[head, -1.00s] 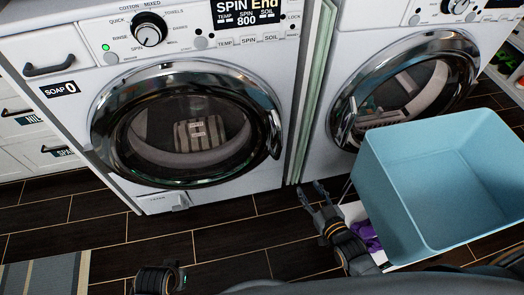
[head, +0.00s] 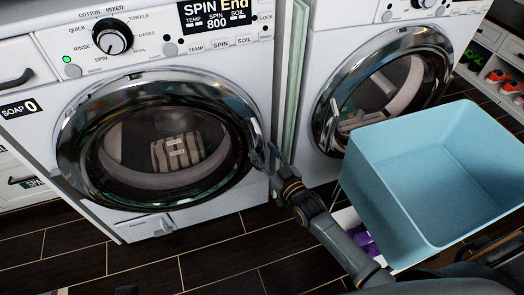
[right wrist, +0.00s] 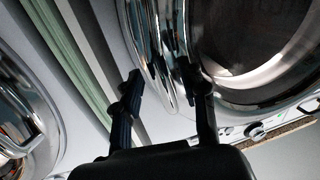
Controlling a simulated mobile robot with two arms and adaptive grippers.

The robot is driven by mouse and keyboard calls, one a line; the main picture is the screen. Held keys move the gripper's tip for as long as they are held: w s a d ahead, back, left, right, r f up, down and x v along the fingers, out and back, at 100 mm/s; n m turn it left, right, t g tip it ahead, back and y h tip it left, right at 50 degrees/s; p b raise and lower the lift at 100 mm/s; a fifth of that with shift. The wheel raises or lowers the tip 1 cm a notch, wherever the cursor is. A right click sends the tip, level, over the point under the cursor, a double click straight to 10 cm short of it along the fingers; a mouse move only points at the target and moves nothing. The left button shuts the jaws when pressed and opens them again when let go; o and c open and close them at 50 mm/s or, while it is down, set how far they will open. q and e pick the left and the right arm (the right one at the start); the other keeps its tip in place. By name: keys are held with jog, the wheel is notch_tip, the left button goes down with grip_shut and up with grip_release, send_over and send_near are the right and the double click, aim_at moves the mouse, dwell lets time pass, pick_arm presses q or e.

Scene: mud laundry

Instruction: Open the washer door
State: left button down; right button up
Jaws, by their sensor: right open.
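The washer (head: 240,80) on the left has a round chrome-rimmed door (head: 85,100) that is shut, with striped cloth (head: 178,152) behind its glass. The door's handle (head: 256,138) is on the right side of the rim. My right gripper (head: 267,156) is open beside that handle. In the right wrist view my right gripper (right wrist: 160,85) has its fingers apart, with one finger over the chrome rim (right wrist: 150,40) and the other outside it. I cannot tell whether a finger touches the handle. My left gripper is not clearly in view.
A second machine (head: 310,70) with a round door stands to the right, past a narrow gap with a pale green strip. A blue bin (head: 395,190) stands at the right, close to my right arm.

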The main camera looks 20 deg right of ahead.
pick_arm(q)
jog(key=shift+v, duration=0.95)
pick_arm(e)
jog(key=shift+x, duration=1.05)
grip_shut()
